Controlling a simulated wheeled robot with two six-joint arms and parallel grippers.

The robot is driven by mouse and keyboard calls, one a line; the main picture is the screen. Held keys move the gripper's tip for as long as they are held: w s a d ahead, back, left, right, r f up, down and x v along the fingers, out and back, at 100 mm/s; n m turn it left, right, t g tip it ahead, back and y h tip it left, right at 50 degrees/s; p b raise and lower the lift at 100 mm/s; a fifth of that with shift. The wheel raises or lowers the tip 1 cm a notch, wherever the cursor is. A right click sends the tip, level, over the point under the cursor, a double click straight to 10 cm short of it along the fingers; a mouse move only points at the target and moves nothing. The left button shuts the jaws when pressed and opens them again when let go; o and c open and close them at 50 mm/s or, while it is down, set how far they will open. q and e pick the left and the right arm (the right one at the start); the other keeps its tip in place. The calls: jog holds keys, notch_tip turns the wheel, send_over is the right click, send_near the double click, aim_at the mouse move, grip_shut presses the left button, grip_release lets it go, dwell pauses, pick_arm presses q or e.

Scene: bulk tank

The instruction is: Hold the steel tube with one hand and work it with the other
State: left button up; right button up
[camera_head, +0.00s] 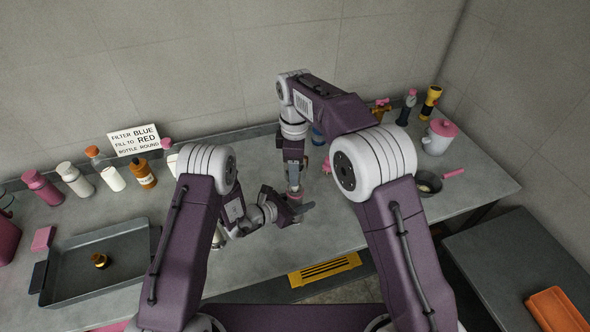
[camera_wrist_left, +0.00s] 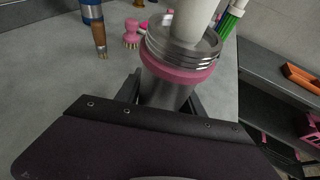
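The steel tube (camera_wrist_left: 165,92) stands between the fingers of my left gripper in the left wrist view. It has a pink ring and a ridged steel collar at its top. A white cylindrical piece (camera_wrist_left: 195,18) rises from the top opening; its upper end is out of frame. In the head view my left gripper (camera_head: 291,208) is shut around the tube, whose pink ring (camera_head: 295,197) just shows. My right gripper (camera_head: 294,180) points down directly above the tube. Its fingers are too small and dark to tell whether they are open or what they hold.
A grey tray (camera_head: 75,291) with a brass-coloured part (camera_head: 100,260) lies at the left. Several bottles stand along the back left by a sign (camera_head: 134,139). A pink-lidded jug (camera_head: 439,137) and a pan (camera_head: 428,184) stand at the right. The counter's front middle is clear.

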pick_arm(q)
jog(key=shift+o, duration=1.4)
jog(key=v, duration=1.2)
jog(key=shift+b, duration=0.35)
jog(key=shift+r, duration=0.1)
